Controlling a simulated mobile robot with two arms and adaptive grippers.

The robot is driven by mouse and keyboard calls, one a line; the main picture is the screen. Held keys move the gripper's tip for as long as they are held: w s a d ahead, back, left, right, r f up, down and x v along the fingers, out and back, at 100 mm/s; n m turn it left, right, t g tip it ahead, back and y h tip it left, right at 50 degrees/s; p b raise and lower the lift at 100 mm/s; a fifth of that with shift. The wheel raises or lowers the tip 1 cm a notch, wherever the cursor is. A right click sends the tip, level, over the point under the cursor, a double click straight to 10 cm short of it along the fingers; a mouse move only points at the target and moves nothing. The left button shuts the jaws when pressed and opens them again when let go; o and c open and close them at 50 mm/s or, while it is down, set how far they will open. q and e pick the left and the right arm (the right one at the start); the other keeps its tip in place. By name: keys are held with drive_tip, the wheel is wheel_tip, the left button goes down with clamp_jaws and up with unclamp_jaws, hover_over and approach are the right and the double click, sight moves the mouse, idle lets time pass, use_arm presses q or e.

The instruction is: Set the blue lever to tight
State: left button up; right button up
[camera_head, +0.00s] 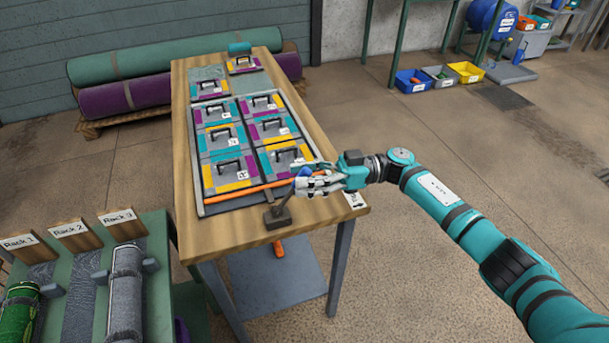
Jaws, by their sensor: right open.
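My right gripper (303,182) reaches in from the right over the near right part of the wooden table (222,237). It is open, with its fingers around or just beside a small blue part (304,171), likely the blue lever's handle. The fingers hide most of this part, and I cannot tell whether they touch it. A dark block with a short upright stem (278,215) stands on the near table edge, left of the fingers. A white label with a dark mark (355,200) is at the table's near right corner; its text is unreadable. My left gripper is not in view.
A framed panel of colored tiles with black handles (228,170) fills the table's middle, with an orange bar (250,192) along its near side. Racks with rolled rugs (125,290) stand at the lower left. Bins (412,80) stand at the back right.

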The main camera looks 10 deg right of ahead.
drive_tip(key=d, duration=1.2)
drive_tip(key=shift+w+f, duration=0.3)
drive_tip(key=shift+w, duration=0.1)
